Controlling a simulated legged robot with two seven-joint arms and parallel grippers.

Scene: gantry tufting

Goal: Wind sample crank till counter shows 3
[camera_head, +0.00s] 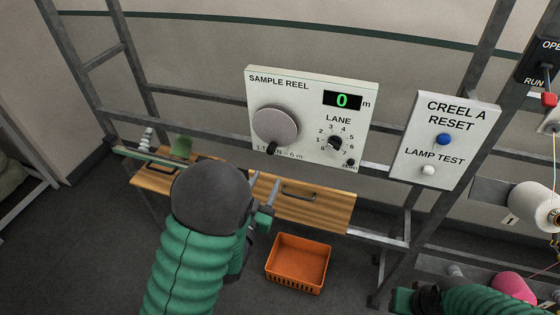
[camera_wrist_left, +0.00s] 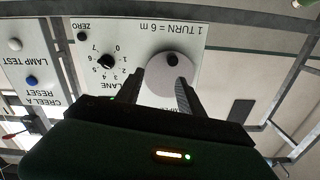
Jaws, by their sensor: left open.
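The sample reel panel (camera_head: 312,92) is white and tilted in the head view. Its counter (camera_head: 342,100) shows a green 0. The crank is a round grey disc (camera_head: 277,124) with a small dark handle knob (camera_head: 272,148) at its lower edge. My left gripper (camera_head: 265,177) is open and empty just below the panel, its fingers pointing up towards the knob. In the left wrist view, which is upside down, the knob (camera_wrist_left: 172,59) lies beyond the fingertips (camera_wrist_left: 161,75), apart from them. My right arm is at the bottom right; its jaws are not clear.
The panel has a lane dial (camera_head: 334,143) and a zero button (camera_head: 351,162). A creel reset panel (camera_head: 440,140) with blue and white buttons stands right. Metal frame bars surround the panels.

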